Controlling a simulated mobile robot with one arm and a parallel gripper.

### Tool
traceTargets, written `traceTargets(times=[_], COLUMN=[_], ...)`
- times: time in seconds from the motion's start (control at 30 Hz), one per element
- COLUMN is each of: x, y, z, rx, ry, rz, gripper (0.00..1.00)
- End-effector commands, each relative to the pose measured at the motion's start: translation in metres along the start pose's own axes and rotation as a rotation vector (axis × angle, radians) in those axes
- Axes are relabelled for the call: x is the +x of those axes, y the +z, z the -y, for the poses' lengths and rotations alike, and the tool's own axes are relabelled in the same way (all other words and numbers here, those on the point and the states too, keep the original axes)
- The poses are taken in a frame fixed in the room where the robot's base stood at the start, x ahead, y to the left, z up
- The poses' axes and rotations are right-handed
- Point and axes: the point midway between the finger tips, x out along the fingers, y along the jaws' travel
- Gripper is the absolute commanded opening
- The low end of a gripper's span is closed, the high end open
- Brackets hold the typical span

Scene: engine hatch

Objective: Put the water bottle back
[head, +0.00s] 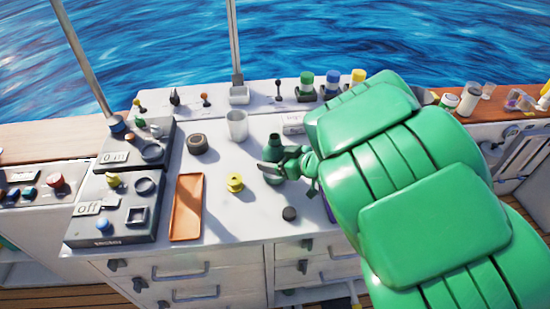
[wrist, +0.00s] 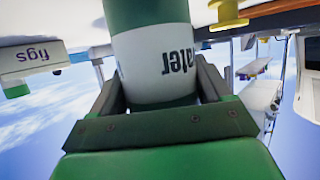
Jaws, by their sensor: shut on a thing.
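The water bottle (head: 274,142) is green with a white band and stands roughly upright over the middle of the white counter (head: 215,220). Its band shows close up in the wrist view (wrist: 165,75), with the lettering "ater" upside down. My gripper (wrist: 160,92) is shut on the bottle, one finger on each side of it. In the head view my gripper (head: 272,169) comes in from the right and covers part of the bottle. I cannot tell whether the bottle's base touches the counter.
A yellow spool (head: 234,183), an orange tray (head: 187,207), a pale cup (head: 237,125) and a black puck (head: 289,214) surround the bottle. Bottles with green (head: 306,78), blue (head: 332,77) and yellow caps stand in dark holders behind. A "figs" box (wrist: 32,60) is nearby.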

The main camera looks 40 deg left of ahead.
Motion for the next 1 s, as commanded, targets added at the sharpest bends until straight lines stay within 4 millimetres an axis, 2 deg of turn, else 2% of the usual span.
traceTargets(times=[0.23, 0.27, 0.4, 0.73, 1.0], x=[0.001, 0.001, 0.001, 0.000, -0.032], y=[0.002, 0.002, 0.002, -0.001, -0.001], z=[0.000, 0.000, 0.000, 0.000, -0.001], rx=[0.001, 0.000, 0.000, -0.001, 0.000], ry=[0.000, 0.000, 0.000, -0.001, 0.002], rz=[-0.001, -0.001, -0.001, -0.001, -0.001], gripper=[0.35, 0.80, 1.00, 1.00, 1.00])
